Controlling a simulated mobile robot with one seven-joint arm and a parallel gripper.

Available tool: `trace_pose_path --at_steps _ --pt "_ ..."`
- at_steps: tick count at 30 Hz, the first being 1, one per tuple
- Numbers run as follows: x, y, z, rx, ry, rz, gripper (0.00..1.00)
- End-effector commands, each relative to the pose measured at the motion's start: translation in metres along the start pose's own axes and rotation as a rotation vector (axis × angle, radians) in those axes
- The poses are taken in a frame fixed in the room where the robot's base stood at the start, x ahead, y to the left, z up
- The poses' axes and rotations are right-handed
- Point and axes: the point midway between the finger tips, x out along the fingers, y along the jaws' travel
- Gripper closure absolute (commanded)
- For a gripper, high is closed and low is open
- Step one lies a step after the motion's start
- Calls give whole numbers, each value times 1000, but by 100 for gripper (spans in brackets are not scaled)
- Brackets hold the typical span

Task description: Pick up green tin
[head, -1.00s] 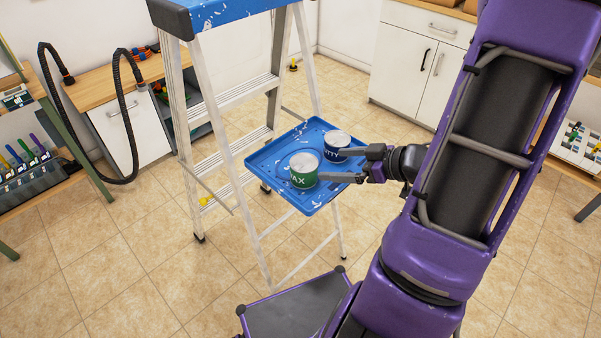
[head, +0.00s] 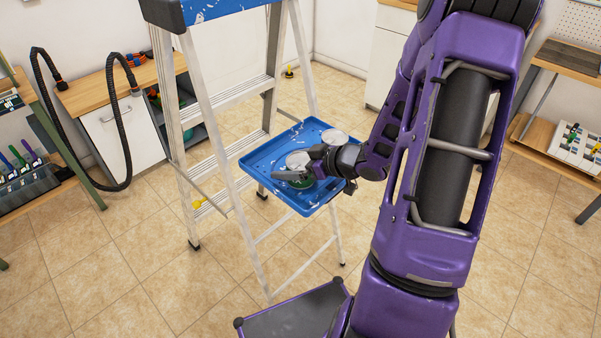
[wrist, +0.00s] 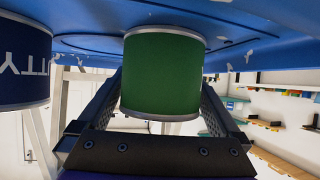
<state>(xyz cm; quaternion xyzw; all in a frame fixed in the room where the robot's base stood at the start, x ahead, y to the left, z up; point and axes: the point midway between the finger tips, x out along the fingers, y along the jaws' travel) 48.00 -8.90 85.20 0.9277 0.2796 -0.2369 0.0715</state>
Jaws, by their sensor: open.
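The green tin (head: 302,184) stands on the blue tray of the stepladder; its pale lid shows above my gripper in the head view. In the wrist view, which looks inverted, the green tin (wrist: 163,70) sits between the two dark fingers. My gripper (wrist: 162,98) is open, with one finger on each side of the tin. I cannot tell whether either finger touches it. In the head view my gripper (head: 292,176) crosses in front of the tin and hides much of its side.
A dark blue tin (wrist: 22,72) stands close beside the green one; its pale lid (head: 334,137) shows in the head view. The tray (head: 262,159) has a raised rim. The ladder's rail (head: 222,130) rises left of the tray.

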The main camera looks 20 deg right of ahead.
Motion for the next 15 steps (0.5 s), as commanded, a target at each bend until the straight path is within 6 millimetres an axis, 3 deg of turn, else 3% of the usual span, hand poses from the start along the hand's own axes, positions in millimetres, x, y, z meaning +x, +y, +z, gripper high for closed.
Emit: trace_pose_path --at_steps 6,15 --pt "1 0 0 0 0 0 0" --pt "1 0 0 0 0 0 52"
